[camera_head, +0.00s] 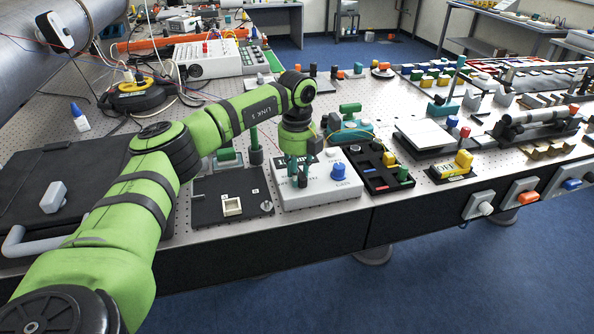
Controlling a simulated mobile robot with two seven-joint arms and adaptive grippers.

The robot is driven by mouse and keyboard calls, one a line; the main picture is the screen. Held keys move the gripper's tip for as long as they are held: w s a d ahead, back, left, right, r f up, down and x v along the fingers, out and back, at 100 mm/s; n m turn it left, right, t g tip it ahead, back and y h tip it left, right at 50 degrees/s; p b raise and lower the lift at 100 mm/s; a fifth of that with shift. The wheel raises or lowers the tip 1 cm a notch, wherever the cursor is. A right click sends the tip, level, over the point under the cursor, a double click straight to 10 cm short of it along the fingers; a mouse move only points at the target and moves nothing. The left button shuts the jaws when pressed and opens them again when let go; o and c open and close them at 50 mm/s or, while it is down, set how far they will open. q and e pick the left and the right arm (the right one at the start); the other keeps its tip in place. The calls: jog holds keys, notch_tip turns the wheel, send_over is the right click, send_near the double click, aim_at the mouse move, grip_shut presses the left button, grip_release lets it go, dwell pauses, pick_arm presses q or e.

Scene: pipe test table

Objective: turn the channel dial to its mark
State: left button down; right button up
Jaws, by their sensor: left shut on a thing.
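A white box (345,190) stands near the front edge of the table. A blue knob (338,171) shows on its right part. My left gripper (298,178) reaches down over the left part of the box, its fingers pointing down. It is shut on the channel dial, which is mostly hidden between the fingers. The dial's mark cannot be made out at this size. My right gripper is not in view.
A black panel (212,212) with a small cream square socket lies left of the box. A black tray (388,186) with coloured pieces lies close on the right, then a yellow switch (448,170). My left arm spans the left side of the table.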

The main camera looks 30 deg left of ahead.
pick_arm(q)
jog(key=m, duration=0.4)
jog(key=shift+f+m, duration=0.1)
jog(key=shift+m, duration=0.2)
jog(key=shift+w+m, duration=0.15)
jog(key=shift+m, duration=1.75)
jog(key=c, duration=0.9)
grip_release()
notch_tip(320, 180, up, 12)
jog(key=shift+r, duration=0.1)
